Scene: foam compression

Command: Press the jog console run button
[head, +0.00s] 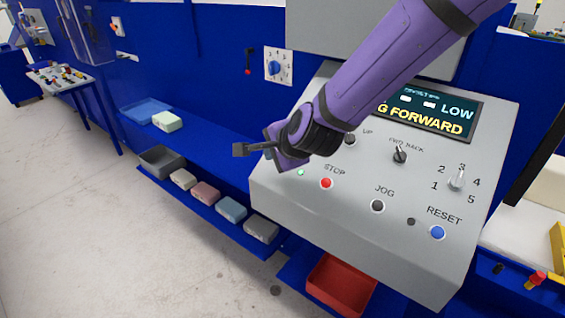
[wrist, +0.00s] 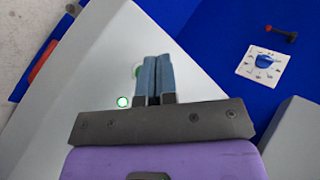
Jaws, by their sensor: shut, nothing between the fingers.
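The jog console (head: 300,205) is a grey sloped panel with a lit display reading "LOW" and "G FORWARD". My gripper (head: 240,149) is shut and empty over the console's upper left edge. In the wrist view my closed fingers (wrist: 155,62) point across the panel. A green round button (wrist: 137,71) shows partly beside the left finger; the finger hides the rest, and no run label is readable. A small lit green lamp (wrist: 122,102) is nearer the gripper body. It also shows in the head view (head: 300,172). I cannot tell whether the fingers touch the panel.
The console has a red STOP button (head: 326,183), a black JOG button (head: 377,205), a blue RESET button (head: 437,232) and a selector knob (head: 457,178). A blue dial (head: 276,67) is on the wall behind. A red bin (head: 340,285) lies below. Foam blocks (head: 205,193) line the left shelf.

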